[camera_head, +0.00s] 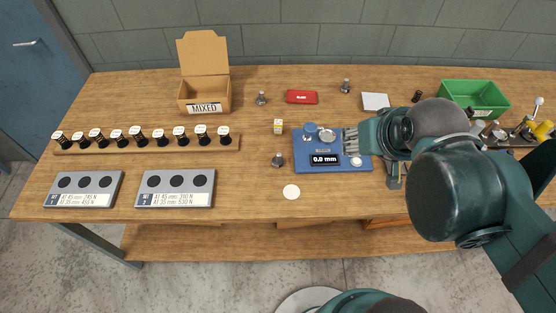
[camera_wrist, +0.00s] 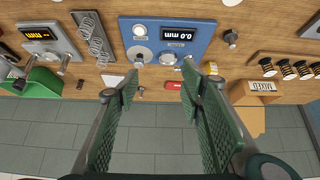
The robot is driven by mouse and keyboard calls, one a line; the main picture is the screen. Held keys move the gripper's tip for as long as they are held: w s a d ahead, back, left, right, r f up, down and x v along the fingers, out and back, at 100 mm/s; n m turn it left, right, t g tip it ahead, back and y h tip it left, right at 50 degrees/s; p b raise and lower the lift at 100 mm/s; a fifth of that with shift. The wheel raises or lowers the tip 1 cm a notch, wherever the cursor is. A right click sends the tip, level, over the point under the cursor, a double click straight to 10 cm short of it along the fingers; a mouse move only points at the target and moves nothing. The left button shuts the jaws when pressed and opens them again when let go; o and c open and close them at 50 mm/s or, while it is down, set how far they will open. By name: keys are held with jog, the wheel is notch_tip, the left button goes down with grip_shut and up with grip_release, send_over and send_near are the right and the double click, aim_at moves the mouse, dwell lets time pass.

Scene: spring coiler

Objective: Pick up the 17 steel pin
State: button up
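No label reading 17 can be made out, so I cannot tell which piece is the 17 steel pin. Three small grey metal pieces stand on the bench in the head view: one at the back left (camera_head: 261,98), one at the back right (camera_head: 345,87) and one at the front (camera_head: 278,160), left of the blue gauge. The blue gauge (camera_head: 304,164) reads 0.0 mm and carries round metal parts; it also shows in the wrist view (camera_wrist: 205,45). My gripper (camera_head: 350,138) is over its right side. In the wrist view, my gripper (camera_wrist: 158,82) is open, with nothing between the fingers.
A rack of springs (camera_head: 150,146) and two grey test plates (camera_head: 170,203) lie left. A MIXED box (camera_head: 205,107), red case (camera_head: 301,97) and yellow cube (camera_head: 278,126) stand further back. A green bin (camera_head: 473,88) is right. The front middle is mostly clear around a white disc (camera_head: 291,191).

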jog(key=shift+w+a+n+p, duration=0.5)
jog(key=shift+w+a+n, duration=0.35)
jog(key=shift+w+n, duration=0.05)
jog(key=n+g+p, duration=0.7)
jog(key=n+p, duration=0.1)
jog(key=n, duration=0.8)
send_over(279, 154)
jog(key=shift+s+f, duration=0.15)
jog(key=shift+f, duration=3)
jog(key=shift+s+f, duration=0.15)
jog(key=shift+f, duration=2.95)
jog(key=shift+w+f+b, duration=0.1)
jog(key=shift+f+b, duration=0.2)
jog(key=shift+f, duration=1)
jog(key=shift+f, duration=0.15)
jog(key=shift+w+f+b, duration=0.15)
jog(key=shift+f+b, duration=0.2)
jog(key=shift+f, duration=2.1)
